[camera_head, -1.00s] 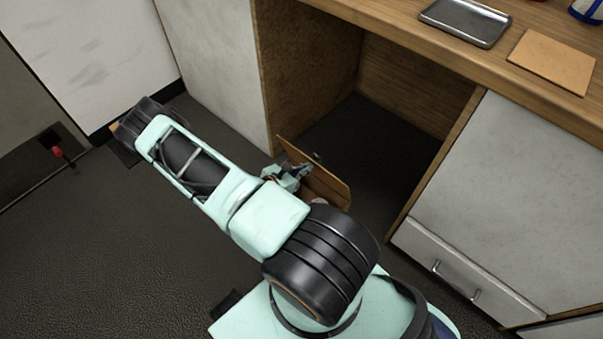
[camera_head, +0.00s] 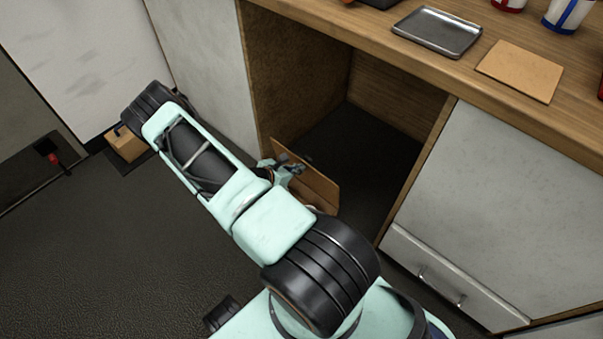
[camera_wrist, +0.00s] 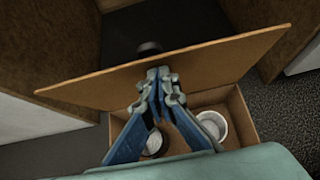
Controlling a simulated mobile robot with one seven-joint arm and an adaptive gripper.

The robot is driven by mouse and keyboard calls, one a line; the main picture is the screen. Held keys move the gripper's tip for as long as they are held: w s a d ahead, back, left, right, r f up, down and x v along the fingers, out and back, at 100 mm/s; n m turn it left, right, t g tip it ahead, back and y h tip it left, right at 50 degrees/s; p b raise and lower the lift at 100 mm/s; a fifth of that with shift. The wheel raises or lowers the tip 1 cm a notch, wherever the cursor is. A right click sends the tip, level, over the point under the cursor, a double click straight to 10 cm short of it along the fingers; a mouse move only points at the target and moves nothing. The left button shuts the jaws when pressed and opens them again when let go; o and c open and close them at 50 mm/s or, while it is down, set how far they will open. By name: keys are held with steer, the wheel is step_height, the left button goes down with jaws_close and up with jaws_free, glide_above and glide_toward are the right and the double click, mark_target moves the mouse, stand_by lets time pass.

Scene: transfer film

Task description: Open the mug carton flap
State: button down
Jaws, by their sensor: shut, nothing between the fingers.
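The mug carton (camera_wrist: 238,115) is an open brown box on the floor. Its flap (camera_wrist: 215,60) stands raised, with a dark round knob (camera_wrist: 149,47) at its upper edge. In the head view the flap (camera_head: 318,190) shows at the mouth of the cabinet bay, and my arm hides most of the carton. Inside the carton are a white mug (camera_wrist: 212,125) and a darker-looking mug (camera_wrist: 153,143), partly hidden by a finger. My gripper (camera_wrist: 159,74) is shut and empty, its tips at the carton side of the flap; I cannot tell whether they touch. It also shows in the head view (camera_head: 288,168).
The open cabinet bay (camera_head: 365,140) lies behind the flap. A drawer (camera_head: 450,285) is to its right. The counter above holds a metal tray (camera_head: 437,31), a tan board (camera_head: 520,70) and cups (camera_head: 567,14). A small box (camera_head: 126,143) sits on the floor at left.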

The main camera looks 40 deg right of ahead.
mark_target(311, 160)
steer(key=shift+w+d+r+y+p, duration=0.1)
steer(key=shift+d+r+y+p, duration=0.2)
steer(key=shift+d, duration=0.35)
steer(key=shift+d+r+y+p, duration=0.1)
steer(key=shift+d+y+p, duration=0.25)
steer(key=shift+d, duration=0.25)
steer(key=shift+w+d+r+y+p, duration=0.15)
steer(key=shift+d+y+p, duration=0.2)
steer(key=shift+d, duration=1.6)
